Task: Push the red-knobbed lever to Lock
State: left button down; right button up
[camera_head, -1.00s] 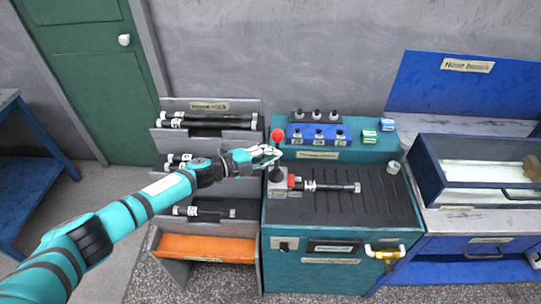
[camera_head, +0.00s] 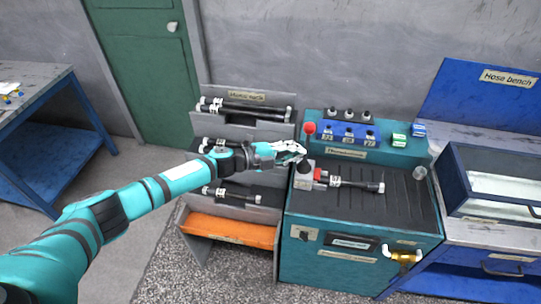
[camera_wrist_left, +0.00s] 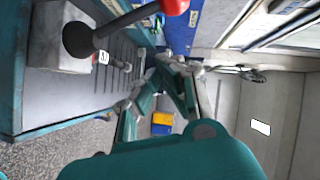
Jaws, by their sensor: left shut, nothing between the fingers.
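The red-knobbed lever (camera_head: 309,129) stands up from a grey block (camera_head: 302,178) at the left end of the teal bench top. Its red knob also shows at the top of the left wrist view (camera_wrist_left: 174,5), with the dark shaft slanting down to a round boot (camera_wrist_left: 80,38). My left gripper (camera_head: 301,149) is shut and empty, just left of the lever shaft at about mid-height. I cannot tell whether it touches the shaft. My right gripper is not in view.
A blue block (camera_head: 347,134) with several labelled fittings is behind. A hose rack (camera_head: 245,97) stands at left, above an orange tray (camera_head: 229,230). A brass valve (camera_head: 404,256) sticks out at the front.

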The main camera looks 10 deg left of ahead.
pick_arm(q)
jog(key=b+v, duration=0.1)
jog(key=v, duration=0.7)
jog(key=shift+w+a, duration=0.2)
jog(key=shift+w, duration=0.15)
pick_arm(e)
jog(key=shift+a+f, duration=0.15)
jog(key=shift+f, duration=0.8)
